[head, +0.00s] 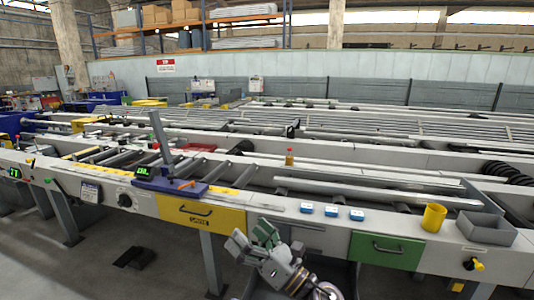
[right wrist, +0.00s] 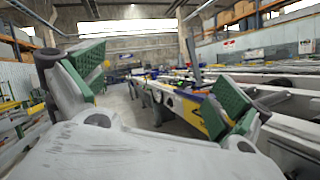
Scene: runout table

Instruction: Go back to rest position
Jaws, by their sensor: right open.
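My right gripper (head: 251,238) is in front of the runout table's (head: 285,208) front side, low, near the yellow drawer (head: 200,213) and the green drawer (head: 385,250). Its fingers with green pads are spread apart and nothing is between them. In the right wrist view the open right gripper (right wrist: 155,88) frames the empty aisle, with the table's side behind the right finger. My left gripper is in neither view.
A small bottle with a red top (head: 289,157) stands behind. A blue stop with an upright post (head: 160,140) is at left.

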